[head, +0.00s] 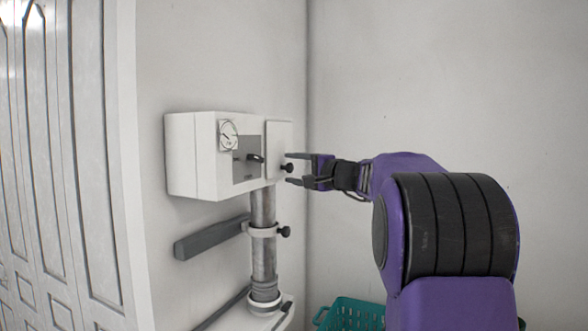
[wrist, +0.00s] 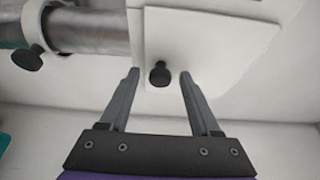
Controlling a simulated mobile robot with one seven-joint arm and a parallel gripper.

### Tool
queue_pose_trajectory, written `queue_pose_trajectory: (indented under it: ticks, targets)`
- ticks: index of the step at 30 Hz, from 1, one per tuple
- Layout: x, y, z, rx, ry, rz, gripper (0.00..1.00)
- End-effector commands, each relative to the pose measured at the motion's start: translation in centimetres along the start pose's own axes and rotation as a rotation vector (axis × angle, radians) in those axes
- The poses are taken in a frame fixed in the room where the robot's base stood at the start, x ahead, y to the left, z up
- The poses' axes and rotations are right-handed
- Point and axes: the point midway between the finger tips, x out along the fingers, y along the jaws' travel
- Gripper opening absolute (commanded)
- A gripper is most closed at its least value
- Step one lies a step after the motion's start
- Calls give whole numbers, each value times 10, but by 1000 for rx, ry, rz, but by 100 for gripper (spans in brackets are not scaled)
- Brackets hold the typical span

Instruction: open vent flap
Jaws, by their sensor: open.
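The vent flap is a white panel (head: 279,145) at the right end of a white wall box (head: 190,155). A small black knob (head: 288,168) sits at its lower right. In the wrist view the flap (wrist: 205,50) fills the top middle, with the black knob (wrist: 160,74) on it. My gripper (head: 290,168) is open at the knob. In the wrist view its two fingers (wrist: 158,80) stand one on each side of the knob, with a gap on both sides. The flap looks closed, nearly flush with the box front.
A dial gauge (head: 228,135) and a black lever (head: 256,158) are on the box front. A metal pipe (head: 263,235) with a clamp and black knob (head: 285,232) runs below. A grey bar (head: 212,238) juts out at left. A teal basket (head: 352,315) sits low, by the corner.

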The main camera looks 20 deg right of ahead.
Motion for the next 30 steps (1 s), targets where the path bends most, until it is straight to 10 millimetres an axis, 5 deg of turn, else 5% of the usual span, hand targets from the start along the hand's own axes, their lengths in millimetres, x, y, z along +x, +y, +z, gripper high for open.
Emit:
queue_pose_trajectory:
  ticks: [2, 13, 30]
  targets:
    - [0, 0, 0, 0, 0, 0, 64]
    - [0, 0, 0, 0, 0, 0, 0]
    - [0, 0, 0, 0, -1, 0, 0]
